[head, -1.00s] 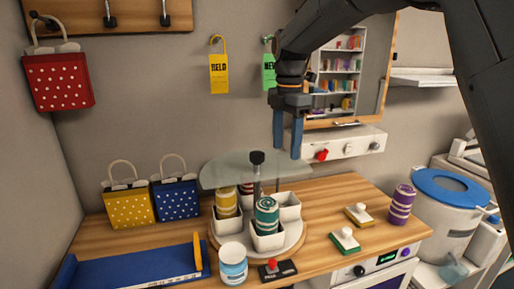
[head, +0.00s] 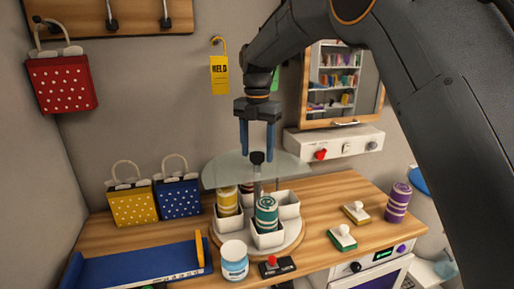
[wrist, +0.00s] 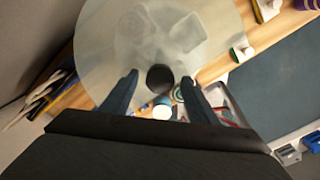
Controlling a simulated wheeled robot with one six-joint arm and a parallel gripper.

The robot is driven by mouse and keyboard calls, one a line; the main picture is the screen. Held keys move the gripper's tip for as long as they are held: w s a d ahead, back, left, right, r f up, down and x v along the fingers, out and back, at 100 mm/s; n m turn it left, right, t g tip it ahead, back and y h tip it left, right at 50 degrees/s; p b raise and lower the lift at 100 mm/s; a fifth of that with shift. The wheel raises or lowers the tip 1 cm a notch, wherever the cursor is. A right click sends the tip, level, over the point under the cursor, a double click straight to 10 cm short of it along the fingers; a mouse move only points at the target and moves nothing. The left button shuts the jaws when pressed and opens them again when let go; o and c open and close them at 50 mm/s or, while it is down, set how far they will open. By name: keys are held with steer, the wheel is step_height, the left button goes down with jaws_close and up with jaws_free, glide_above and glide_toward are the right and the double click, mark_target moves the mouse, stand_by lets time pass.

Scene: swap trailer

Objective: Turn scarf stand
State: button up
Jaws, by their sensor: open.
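The scarf stand (head: 280,243) is a round turntable on the wooden counter. It carries several white square cups, a glass disc (head: 225,172) above them and a black knob (head: 257,157) on its central post. A yellow scarf roll (head: 228,201) and a teal scarf roll (head: 266,212) stand in cups. My gripper (head: 257,150) is open, pointing down, with its blue fingers at the knob's height or just above. In the wrist view the knob (wrist: 160,77) lies between the fingertips, slightly ahead. I cannot tell whether the fingers touch it.
A purple roll (head: 397,203) stands at the counter's right. Green (head: 343,238) and yellow (head: 356,213) handled blocks lie nearer. A white-blue jar (head: 234,262) and a red-knobbed switch (head: 277,266) sit before the stand. Dotted bags (head: 177,197) and a blue tray (head: 130,263) are left.

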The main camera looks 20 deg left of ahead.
steer(key=shift+f, duration=0.2)
jaws_close()
